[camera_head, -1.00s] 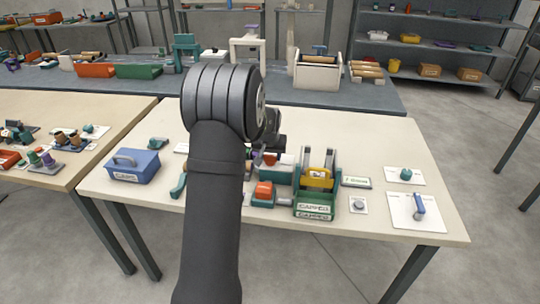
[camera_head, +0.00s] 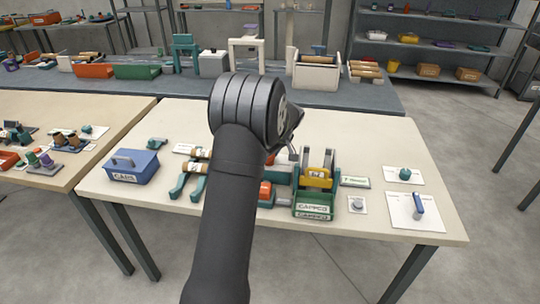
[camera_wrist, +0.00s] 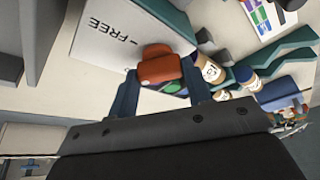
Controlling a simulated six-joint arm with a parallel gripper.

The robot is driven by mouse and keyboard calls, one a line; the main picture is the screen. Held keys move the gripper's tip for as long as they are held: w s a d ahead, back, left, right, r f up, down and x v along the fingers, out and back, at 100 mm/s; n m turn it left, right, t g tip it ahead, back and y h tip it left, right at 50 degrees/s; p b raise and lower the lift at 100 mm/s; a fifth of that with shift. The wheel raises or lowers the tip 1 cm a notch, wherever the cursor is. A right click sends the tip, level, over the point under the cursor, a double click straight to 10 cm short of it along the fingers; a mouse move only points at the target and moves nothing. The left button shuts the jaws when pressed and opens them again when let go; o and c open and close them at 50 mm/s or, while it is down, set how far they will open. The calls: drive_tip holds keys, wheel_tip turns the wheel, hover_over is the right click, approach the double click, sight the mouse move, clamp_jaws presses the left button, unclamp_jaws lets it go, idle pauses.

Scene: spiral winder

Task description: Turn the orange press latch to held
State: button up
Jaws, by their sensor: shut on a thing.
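In the wrist view the orange press latch (camera_wrist: 160,67) sits between the two blue-grey fingers of my gripper (camera_wrist: 161,76), which is shut on it. A pale plate (camera_wrist: 105,38) marked "FREE" lies beside the latch. The latch's lower part is hidden by the gripper. In the head view my arm covers most of the gripper and the latch. A press-like fixture (camera_head: 316,185) with a yellow block and green bins stands just right of my arm.
A blue box (camera_head: 135,168) stands at the table's left. Teal hooked parts (camera_head: 178,186) and rollers lie beside my arm. Plates with a teal knob (camera_head: 405,173) and a blue lever (camera_head: 418,205) are at the right. The table's back right is clear.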

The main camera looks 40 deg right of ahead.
drive_tip(key=n+y, duration=0.1)
drive_tip(key=n, duration=0.2)
drive_tip(key=n+g+y, duration=0.1)
drive_tip(key=n, duration=0.3)
drive_tip(key=shift+d, duration=0.15)
drive_tip(key=shift+g, duration=0.3)
drive_tip(key=o, duration=1)
drive_tip(key=v, duration=1.7)
drive_tip(key=shift+d+r, duration=0.15)
drive_tip(key=shift+d, duration=0.2)
